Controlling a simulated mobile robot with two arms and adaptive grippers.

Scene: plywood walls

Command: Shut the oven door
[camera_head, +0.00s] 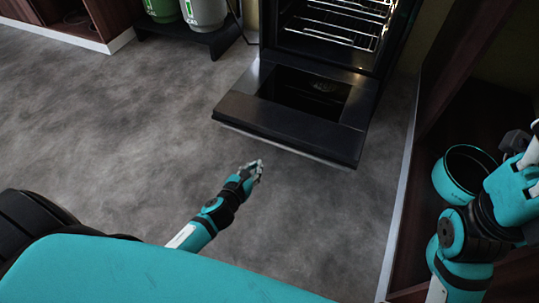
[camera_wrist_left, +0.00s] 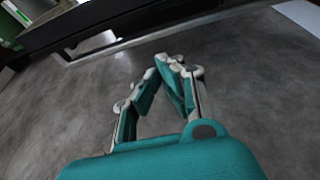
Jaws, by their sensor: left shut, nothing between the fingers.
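The oven (camera_head: 335,30) stands at the top of the head view with its racks showing inside. Its door (camera_head: 240,107) is folded down and lies open, roughly level, with a dark glass panel. My left gripper (camera_head: 257,166) is shut and empty, low over the floor in front of the door's front edge and apart from it. In the left wrist view the fingertips (camera_wrist_left: 172,62) meet, and the dark door edge (camera_wrist_left: 150,35) crosses beyond them. My right arm shows at the right edge of the head view; I cannot make out its finger state.
A dark wooden cabinet (camera_head: 455,70) stands open at the right, with a teal pot (camera_head: 449,184) beside my right arm. Green and white containers (camera_head: 203,12) sit on a low black stand (camera_head: 222,38) at upper left. The grey floor (camera_head: 110,110) at left is clear.

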